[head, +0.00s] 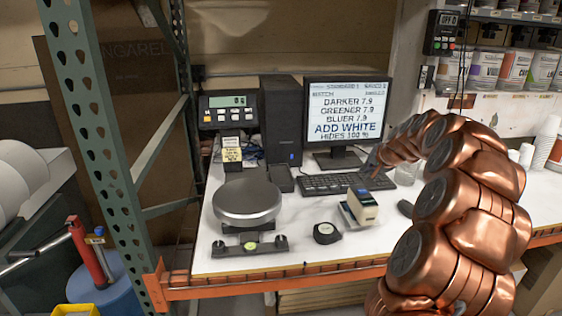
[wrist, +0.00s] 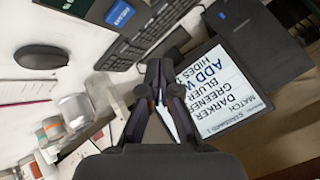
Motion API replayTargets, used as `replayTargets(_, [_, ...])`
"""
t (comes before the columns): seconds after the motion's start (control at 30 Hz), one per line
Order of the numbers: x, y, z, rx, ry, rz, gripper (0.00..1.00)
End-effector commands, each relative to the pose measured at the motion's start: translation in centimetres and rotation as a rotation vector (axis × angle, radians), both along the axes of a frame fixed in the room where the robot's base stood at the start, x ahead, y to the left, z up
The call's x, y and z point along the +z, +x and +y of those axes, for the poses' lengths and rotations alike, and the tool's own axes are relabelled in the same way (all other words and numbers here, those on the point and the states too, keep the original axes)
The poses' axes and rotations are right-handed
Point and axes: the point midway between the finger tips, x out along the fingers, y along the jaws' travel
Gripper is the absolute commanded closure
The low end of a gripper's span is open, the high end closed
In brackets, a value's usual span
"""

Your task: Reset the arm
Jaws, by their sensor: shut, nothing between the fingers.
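My copper-coloured arm rises on the right of the head view and bends left toward the monitor. My gripper shows in the wrist view (wrist: 162,80), its dark fingers closed together with nothing between them. It is in the air above the bench, in front of the monitor (head: 346,112) and near the keyboard (head: 325,184). The monitor also shows in the wrist view (wrist: 222,95), turned on its side, with the text "ADD WHITE". In the head view the fingers are small and hard to make out.
On the white bench stand a round scale (head: 247,200), a tape measure (head: 326,233), a small boxy device (head: 362,207) and a black computer tower (head: 281,115). A green post (head: 95,130) stands left. Shelved cans (head: 486,68) and stacked cups (head: 544,140) are right.

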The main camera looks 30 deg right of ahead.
Motion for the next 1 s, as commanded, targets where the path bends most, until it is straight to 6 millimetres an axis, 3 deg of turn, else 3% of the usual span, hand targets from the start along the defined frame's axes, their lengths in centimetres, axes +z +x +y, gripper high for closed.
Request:
replayTargets(0.17, [0.1, 0.1, 0.4, 0.007, 0.0, 0.002, 1.0])
replayTargets(0.27, [0.3, 0.4, 2.5, 0.045, 0.004, 0.015, 1.0])
replayTargets(0.37, [0.5, 0.8, 7.0, 0.123, 0.012, 0.049, 1.0])
replayTargets(0.47, [0.6, 0.6, 13.1, 0.23, 0.015, 0.099, 1.0])
replayTargets(0.63, [0.2, -1.8, 23.0, 0.411, 0.015, 0.206, 1.0])
replayTargets(0.8, [-0.7, -6.3, 31.2, 0.572, 0.0, 0.326, 1.0])
replayTargets(1.0, [-2.3, -13.5, 38.3, 0.729, -0.031, 0.479, 1.0])
